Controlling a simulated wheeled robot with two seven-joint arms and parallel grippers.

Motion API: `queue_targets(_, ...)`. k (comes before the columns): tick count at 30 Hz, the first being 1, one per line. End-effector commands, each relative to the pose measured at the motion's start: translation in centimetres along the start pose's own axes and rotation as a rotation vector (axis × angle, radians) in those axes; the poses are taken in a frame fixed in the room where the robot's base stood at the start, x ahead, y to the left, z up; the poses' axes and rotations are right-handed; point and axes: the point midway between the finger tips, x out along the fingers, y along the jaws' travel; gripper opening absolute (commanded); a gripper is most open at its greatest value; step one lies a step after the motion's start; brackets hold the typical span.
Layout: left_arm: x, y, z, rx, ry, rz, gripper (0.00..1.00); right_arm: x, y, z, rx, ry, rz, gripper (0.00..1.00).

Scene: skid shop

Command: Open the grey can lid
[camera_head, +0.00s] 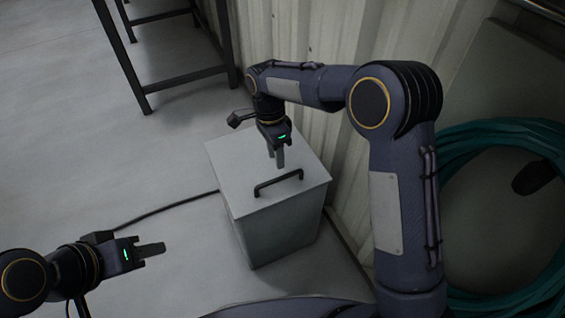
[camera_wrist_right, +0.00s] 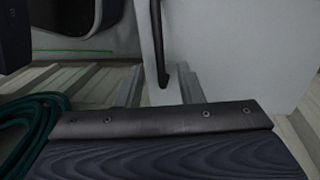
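The grey can (camera_head: 275,232) is a box-shaped bin on the floor, with a flat lid (camera_head: 235,165) lying closed on top. A black bar handle (camera_head: 278,183) stands on the lid. My right gripper (camera_head: 279,160) points down above the lid, just behind the handle in the head view. In the right wrist view its two fingers (camera_wrist_right: 160,92) are apart, with the handle (camera_wrist_right: 158,40) showing in line with the gap. I cannot tell whether they reach around it. My left gripper (camera_head: 155,249) is off to the left over bare floor, away from the can; its finger opening is not clear.
A corrugated wall (camera_head: 310,40) rises right behind the can. A dark metal-legged table (camera_head: 185,82) stands at the back left. A coiled teal hose (camera_head: 510,135) is at the right. A black cable (camera_head: 165,208) runs along the floor to the can.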

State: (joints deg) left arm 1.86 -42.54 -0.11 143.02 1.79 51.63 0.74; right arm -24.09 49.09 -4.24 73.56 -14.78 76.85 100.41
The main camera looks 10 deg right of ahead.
Motion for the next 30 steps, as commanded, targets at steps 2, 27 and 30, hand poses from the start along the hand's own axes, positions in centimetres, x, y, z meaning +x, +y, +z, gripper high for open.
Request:
queue_targets(2, 0.8, -0.4, 0.4, 0.000, 0.000, 0.000, 0.36, 1.8, 0.0, 0.0, 0.000, -0.001, 0.004, 0.34)
queue_targets(27, 2.1, -1.0, 1.1, 0.000, 0.000, 0.000, 0.36, 6.4, 0.0, 0.0, 0.000, -0.001, 0.001, 0.13)
queue_targets(30, 2.1, -1.0, 1.1, 0.000, 0.000, 0.000, 0.36, 6.4, 0.0, 0.0, 0.000, -0.001, 0.001, 0.00)
